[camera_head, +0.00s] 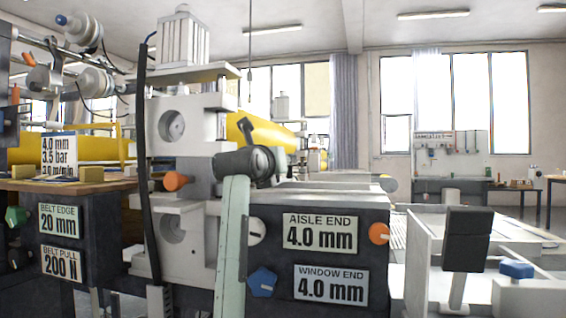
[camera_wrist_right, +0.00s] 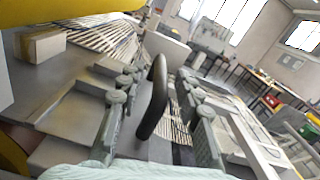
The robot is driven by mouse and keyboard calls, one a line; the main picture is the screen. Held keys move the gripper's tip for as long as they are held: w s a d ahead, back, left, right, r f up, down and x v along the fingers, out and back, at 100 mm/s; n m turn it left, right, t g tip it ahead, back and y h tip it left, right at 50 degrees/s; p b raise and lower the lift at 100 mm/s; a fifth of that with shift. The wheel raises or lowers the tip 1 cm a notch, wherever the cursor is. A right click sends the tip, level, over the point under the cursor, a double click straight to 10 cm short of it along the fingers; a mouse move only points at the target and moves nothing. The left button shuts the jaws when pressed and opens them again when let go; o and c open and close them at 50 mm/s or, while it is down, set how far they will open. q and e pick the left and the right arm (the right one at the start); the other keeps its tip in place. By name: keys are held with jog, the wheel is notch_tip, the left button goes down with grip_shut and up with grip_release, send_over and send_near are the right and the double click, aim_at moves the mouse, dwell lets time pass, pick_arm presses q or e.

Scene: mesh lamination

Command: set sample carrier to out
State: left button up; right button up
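My right gripper (camera_wrist_right: 156,76) is open in the right wrist view, with one grey jointed finger on each side of an upright black handle (camera_wrist_right: 154,105). Gaps show between the fingers and the handle. I cannot tell for certain which part is the sample carrier; the handle stands by a grey machine bed. In the head view, a pale green arm link of mine rises in front of the machine to a dark joint. My left gripper is not in view.
The laminating machine (camera_head: 270,210) carries a yellow roller (camera_head: 262,132), with an orange knob (camera_head: 379,233) and a blue knob (camera_head: 262,283) on its front. A white frame (camera_head: 415,265) stands at the right. A cardboard-coloured block (camera_wrist_right: 43,47) sits left of the gripper.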

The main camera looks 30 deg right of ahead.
jog(key=shift+x, duration=1.1)
jog(key=shift+c, duration=0.2)
grip_shut()
